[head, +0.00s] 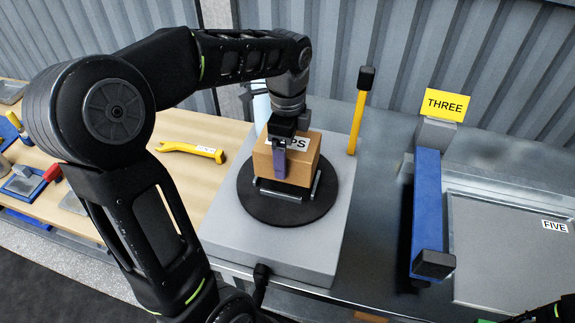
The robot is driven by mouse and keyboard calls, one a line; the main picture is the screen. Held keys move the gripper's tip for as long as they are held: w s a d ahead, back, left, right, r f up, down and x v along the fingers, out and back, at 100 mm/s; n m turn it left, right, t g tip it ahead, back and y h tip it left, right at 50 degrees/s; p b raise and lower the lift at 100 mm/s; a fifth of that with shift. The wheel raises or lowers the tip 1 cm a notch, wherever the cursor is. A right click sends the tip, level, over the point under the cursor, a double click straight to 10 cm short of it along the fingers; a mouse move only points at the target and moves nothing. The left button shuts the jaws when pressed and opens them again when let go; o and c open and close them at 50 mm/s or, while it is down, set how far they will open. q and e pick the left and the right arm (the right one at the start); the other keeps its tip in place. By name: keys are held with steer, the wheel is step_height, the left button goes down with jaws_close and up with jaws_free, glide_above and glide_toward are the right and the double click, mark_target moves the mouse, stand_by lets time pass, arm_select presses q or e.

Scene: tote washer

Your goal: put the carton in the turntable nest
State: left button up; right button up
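The brown carton (302,171), with a white label ending in "PS" on top, is upright at the turntable nest (316,187). The nest's metal bars show around the carton's base, on the round dark turntable (261,211). I cannot tell whether the carton's bottom rests fully down. My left gripper (282,150) reaches down over the carton from above. One purple-grey finger lies against the carton's front face, and the other finger is hidden behind it. The gripper looks shut on the carton. My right gripper is out of view.
A yellow post with a black top (358,112) stands right of the turntable. Further right are a blue bar (427,205), a "THREE" sign (446,104) and a grey panel marked "FIVE" (500,240). A yellow wrench-like tool (190,151) lies on the wooden bench (231,128) at left.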

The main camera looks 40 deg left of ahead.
arm_select(q)
step_height(320, 180, down, 5)
steer(key=b, duration=0.3)
stand_by(0.4)
steer(key=shift+f+b, duration=0.15)
steer(key=shift+b, duration=0.2)
steer(key=o, duration=1.7)
steer(key=shift+r+p, duration=0.45)
steer(key=shift+r, duration=0.1)
step_height(320, 180, up, 6)
steer(key=p, duration=0.3)
steer(key=shift+f, duration=0.2)
step_height(320, 180, up, 6)
steer(key=shift+f, duration=0.15)
